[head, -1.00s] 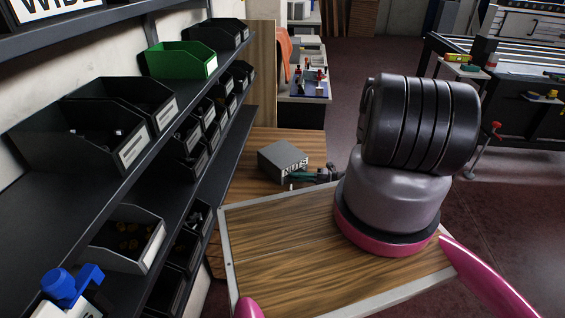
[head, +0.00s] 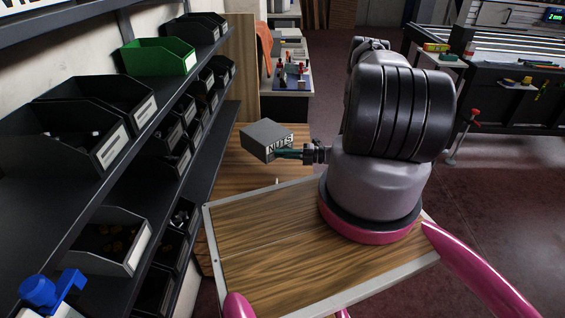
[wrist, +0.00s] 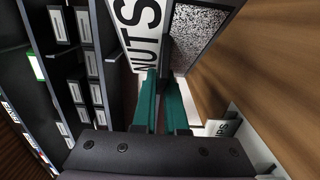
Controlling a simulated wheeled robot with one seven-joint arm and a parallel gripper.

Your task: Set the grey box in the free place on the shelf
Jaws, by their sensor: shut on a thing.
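The grey box (head: 262,136), labelled NUTS, is held above the wooden table, left of my arm. In the wrist view, its white label side (wrist: 140,30) and a speckled face lie at the fingertips. My gripper (head: 287,153) has green fingers, shut on the box; they also show in the wrist view (wrist: 160,85). The dark shelf (head: 28,205) stands on the left with bins on several levels. Its bare part shows at the near left. The box is apart from the shelf, to its right.
Large dark bins (head: 112,152) and a green bin (head: 160,58) stand on the shelf, with small bins on the level below. A wooden table (head: 262,178) lies under the box. A blue-capped object (head: 42,290) is at the near left. A workbench (head: 490,105) stands far right.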

